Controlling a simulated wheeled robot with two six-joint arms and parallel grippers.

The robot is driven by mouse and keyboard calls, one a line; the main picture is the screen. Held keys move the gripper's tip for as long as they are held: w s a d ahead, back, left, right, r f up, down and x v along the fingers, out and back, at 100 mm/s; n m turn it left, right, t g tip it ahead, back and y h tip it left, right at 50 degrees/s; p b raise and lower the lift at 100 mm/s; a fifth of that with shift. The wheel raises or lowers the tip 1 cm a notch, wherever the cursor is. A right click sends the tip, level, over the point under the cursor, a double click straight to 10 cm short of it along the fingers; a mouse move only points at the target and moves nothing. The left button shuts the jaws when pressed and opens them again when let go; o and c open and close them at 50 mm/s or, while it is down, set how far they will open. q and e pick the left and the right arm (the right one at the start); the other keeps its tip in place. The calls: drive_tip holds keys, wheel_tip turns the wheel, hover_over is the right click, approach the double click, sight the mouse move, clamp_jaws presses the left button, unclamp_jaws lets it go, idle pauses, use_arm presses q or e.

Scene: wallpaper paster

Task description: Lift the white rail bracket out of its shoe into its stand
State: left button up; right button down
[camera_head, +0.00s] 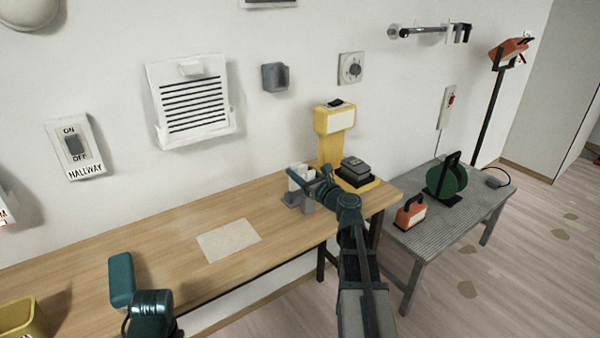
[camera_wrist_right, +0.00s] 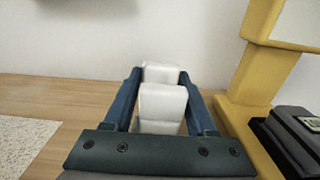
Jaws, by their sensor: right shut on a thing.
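The white rail bracket (camera_head: 296,171) is at the back of the wooden table, at a grey block (camera_head: 291,200) that looks like its shoe. Whether it is still seated there I cannot tell. My right gripper (camera_head: 306,177) is shut on the bracket. In the right wrist view the bracket (camera_wrist_right: 162,98) sits upright between the two blue fingers (camera_wrist_right: 159,75), and its lower end is hidden by the gripper body. I cannot clearly make out the stand. My left gripper (camera_head: 121,280) is at the lower left, over the table's front, away from the bracket; its jaws are unclear.
A yellow post (camera_head: 331,150) with a dark device (camera_head: 355,168) on its base stands close right of the bracket. A pale sheet (camera_head: 229,240) lies mid-table. A yellow bin (camera_head: 18,318) is at far left. A grey side table (camera_head: 465,205) holds a green reel (camera_head: 446,183).

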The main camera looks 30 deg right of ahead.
drive_tip(key=shift+f+b, duration=2)
drive_tip(key=shift+c, duration=0.6)
unclamp_jaws()
drive_tip(key=s, duration=0.9)
drive_tip(key=s+d, duration=0.1)
drive_tip(key=s, duration=0.3)
drive_tip(key=shift+s, duration=0.4)
